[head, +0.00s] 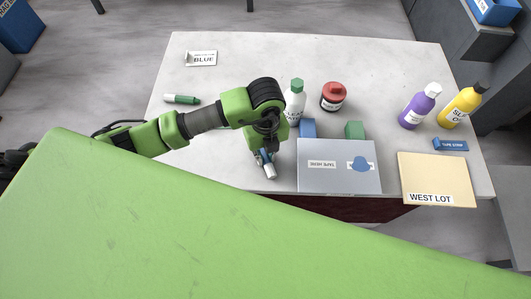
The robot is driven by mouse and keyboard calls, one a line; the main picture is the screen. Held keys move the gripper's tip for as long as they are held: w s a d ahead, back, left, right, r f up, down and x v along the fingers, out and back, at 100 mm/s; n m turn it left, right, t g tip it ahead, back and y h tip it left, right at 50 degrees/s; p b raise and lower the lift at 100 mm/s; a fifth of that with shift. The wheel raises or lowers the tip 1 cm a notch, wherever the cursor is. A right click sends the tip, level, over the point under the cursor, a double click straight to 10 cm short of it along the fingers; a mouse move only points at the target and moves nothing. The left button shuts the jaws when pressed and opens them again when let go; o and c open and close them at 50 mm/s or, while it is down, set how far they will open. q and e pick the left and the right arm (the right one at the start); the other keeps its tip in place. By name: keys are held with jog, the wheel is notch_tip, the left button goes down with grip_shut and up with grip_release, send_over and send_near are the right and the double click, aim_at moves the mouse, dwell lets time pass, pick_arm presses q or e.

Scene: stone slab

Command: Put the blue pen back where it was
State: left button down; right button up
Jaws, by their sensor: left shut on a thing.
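My left gripper (263,158) reaches in from the left and points down over the front part of the slab. It is shut on the blue pen (268,169), whose pale end shows below the fingers. The fingers hide part of the pen, and I cannot tell whether it touches the slab. A white card marked BLUE (201,58) lies at the back left of the slab (300,55). A green pen (181,99) lies at the left, in front of that card. My right gripper is not in view.
A grey panel (340,180) lies right of the gripper, with a blue block (308,128) and green block (354,130) behind. White (294,103), purple (420,105) and yellow (462,107) bottles and a red-lidded jar (333,97) stand further back. A WEST LOT folder (437,176) lies front right.

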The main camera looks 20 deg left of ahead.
aim_at(266, 157)
pick_arm(q)
jog(key=shift+f, duration=0.1)
jog(key=c, duration=1.9)
grip_release()
notch_tip(266, 157, up, 12)
jog(key=shift+w+r+b, duration=0.1)
jog(key=shift+r+b, duration=0.05)
jog(key=shift+b, duration=0.15)
